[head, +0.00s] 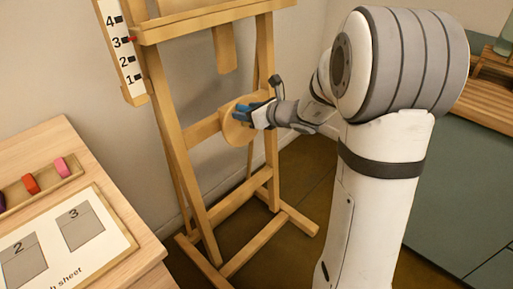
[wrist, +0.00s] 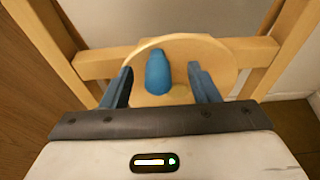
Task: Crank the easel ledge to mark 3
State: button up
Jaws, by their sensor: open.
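The wooden easel (head: 202,131) stands against the wall. Its ledge (head: 215,19) runs across near the top of the head view. A white scale (head: 122,52) with marks 1 to 4 is at its left, and a red pointer (head: 133,39) sits level with mark 3. The round wooden crank disc (head: 232,132) is on the crossbar; it also shows in the wrist view (wrist: 213,58). A blue crank knob (wrist: 158,75) stands out from the disc. My gripper (head: 252,112) is open at the disc, its blue fingers on either side of the knob, with visible gaps.
A wooden table (head: 40,150) at the left holds a tray of coloured pieces (head: 31,183) and a sheet (head: 103,240) with numbered grey squares. A green cabinet (head: 460,185) stands at the right. Floor around the easel's feet is clear.

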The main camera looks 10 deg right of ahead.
jog(key=s+d, duration=0.5)
jog(key=s, duration=0.1)
jog(key=shift+s+r, duration=0.4)
jog(key=shift+r, duration=0.05)
dwell(0.4)
jog(key=s+a+r+n+g+p, duration=0.4)
jog(key=s+n+p, duration=0.1)
jog(key=s+n, duration=0.2)
jog(key=s+a+r+n+g+p, duration=0.3)
jog(key=s+a+r+n+p, duration=0.1)
jog(key=s+n, duration=0.25)
jog(key=s+d+r+n+g+h+p, duration=0.1)
jog(key=s+d+r+n+h+p, duration=0.2)
jog(key=n, duration=0.4)
jog(key=s+d+r+n+h+p, duration=0.4)
jog(key=s+n+h+p, duration=0.1)
jog(key=s+n, duration=0.3)
jog(key=shift+r+g+p, duration=0.15)
jog(key=shift+g+p, duration=0.25)
jog(key=shift+p, duration=0.05)
jog(key=shift+d, duration=0.1)
